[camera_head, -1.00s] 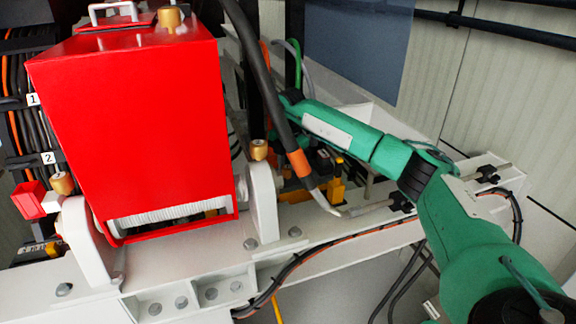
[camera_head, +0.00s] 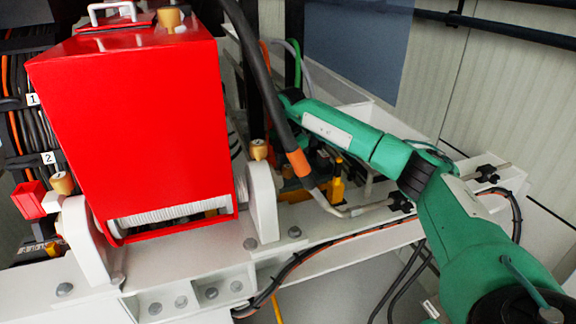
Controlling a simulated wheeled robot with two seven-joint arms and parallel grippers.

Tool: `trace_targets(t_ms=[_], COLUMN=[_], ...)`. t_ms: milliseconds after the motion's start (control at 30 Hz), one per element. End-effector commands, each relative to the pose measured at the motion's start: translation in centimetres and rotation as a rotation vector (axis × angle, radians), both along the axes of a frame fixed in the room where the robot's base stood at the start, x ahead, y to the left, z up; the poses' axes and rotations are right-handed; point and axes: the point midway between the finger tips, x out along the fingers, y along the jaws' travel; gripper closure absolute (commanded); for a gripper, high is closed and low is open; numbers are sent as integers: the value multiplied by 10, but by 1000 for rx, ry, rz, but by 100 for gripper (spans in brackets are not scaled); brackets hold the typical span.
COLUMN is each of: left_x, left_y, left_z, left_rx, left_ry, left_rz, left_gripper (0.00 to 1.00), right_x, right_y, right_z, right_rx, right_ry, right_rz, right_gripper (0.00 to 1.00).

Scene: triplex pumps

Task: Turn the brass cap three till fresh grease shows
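Three brass caps show: one on top of the red housing (camera_head: 140,130), the top cap (camera_head: 170,18); one at its lower left, the left cap (camera_head: 62,183); and one on the white bracket at its right, the right cap (camera_head: 258,150). Marks on the cap tops are too small to read, so I cannot tell which is cap three. No grease is visible. My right arm reaches in from the lower right. Its gripper end (camera_head: 284,104) lies behind the dark hose, up and right of the right cap; its fingers are hidden. My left gripper is out of view.
A dark hose (camera_head: 262,80) with an orange band hangs in front of my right wrist. A white beam (camera_head: 190,265) with bolts runs below the housing. Cables (camera_head: 320,243) run along its right part. Yellow and orange parts (camera_head: 325,178) sit behind the hose.

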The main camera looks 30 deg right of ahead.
Motion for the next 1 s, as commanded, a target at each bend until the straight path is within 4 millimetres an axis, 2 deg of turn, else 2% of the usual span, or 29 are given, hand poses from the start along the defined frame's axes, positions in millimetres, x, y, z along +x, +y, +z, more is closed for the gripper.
trace_targets(t_ms=[167, 267, 367, 700, 800, 1000], left_x=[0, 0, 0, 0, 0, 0], left_y=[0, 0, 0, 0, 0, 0], left_z=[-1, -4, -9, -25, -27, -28], left_rx=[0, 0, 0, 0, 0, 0], left_ry=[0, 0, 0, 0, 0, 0], left_rz=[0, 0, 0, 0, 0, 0], left_gripper=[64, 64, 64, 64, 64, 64], right_x=[0, 0, 0, 1, 0, 0], right_y=[0, 1, 0, 1, 0, 0], right_z=[1, 8, 24, 101, 118, 135], right_rx=[1, 1, 0, 2, 1, 0], right_ry=[1, 0, -2, -4, -3, 0], right_rz=[1, 1, 1, 1, 0, 0], right_gripper=[45, 45, 45, 45, 45, 45])
